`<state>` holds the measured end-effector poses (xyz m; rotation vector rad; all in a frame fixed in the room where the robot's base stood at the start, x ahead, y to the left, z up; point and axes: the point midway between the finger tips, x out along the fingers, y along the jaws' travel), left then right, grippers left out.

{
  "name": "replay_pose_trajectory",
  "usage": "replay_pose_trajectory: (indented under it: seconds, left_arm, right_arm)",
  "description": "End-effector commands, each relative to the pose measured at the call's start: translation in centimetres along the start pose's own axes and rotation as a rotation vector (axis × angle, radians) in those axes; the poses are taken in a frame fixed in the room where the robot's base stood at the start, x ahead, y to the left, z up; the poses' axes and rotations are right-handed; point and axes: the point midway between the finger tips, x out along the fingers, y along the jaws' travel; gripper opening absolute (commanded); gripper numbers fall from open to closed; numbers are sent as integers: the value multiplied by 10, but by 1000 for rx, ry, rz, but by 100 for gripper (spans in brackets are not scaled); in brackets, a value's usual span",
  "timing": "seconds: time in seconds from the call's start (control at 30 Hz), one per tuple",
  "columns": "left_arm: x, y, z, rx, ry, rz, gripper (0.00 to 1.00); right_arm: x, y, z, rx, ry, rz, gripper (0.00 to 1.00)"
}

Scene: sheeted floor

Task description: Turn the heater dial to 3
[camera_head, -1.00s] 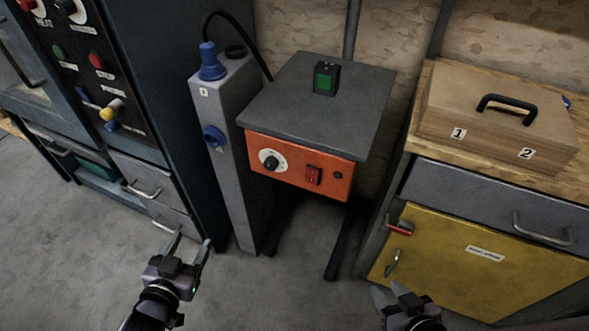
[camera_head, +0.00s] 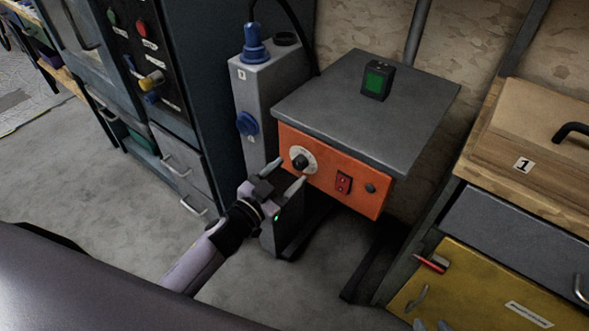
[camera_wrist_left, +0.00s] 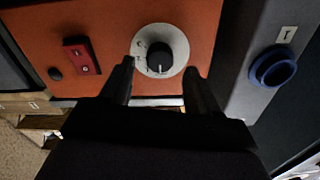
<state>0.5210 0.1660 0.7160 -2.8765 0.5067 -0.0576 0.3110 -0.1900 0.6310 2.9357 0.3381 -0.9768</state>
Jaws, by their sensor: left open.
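The heater dial (camera_head: 300,162) is a black knob on a white round scale, on the left of the heater's orange front panel (camera_head: 336,190). In the left wrist view the dial (camera_wrist_left: 159,52) lies ahead, between and beyond my fingertips; its scale marks are too small to read surely. My left gripper (camera_head: 289,179) is open and empty just in front of and below the dial, apart from it as far as I can tell. Its fingers also show in the left wrist view (camera_wrist_left: 158,80). Part of my right gripper (camera_head: 432,325) shows at the bottom edge; its jaw state is unclear.
A red switch (camera_head: 343,183) sits right of the dial. A grey post with a blue plug (camera_head: 255,50) and blue socket (camera_head: 247,123) stands close at the left. A yellow cabinet (camera_head: 470,290) is at the right.

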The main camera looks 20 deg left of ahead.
Motion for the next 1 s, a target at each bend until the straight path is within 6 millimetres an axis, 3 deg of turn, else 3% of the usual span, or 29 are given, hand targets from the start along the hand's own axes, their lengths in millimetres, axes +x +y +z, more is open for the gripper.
replay_pose_trajectory:
  seconds: [0.2,0.57,0.77,1.0]
  left_arm:
    - [22,0,0,-1,1,0,61]
    - [27,0,0,0,-1,0,61]
    - [26,0,0,0,-1,0,4]
    - [26,0,0,11,-1,0,5]
  right_arm:
    - [2,-1,3,6,-3,-1,38]
    - [2,-1,3,6,-3,-2,38]
    - [2,-1,3,6,-3,-2,38]
    - [2,0,3,2,-4,-2,38]
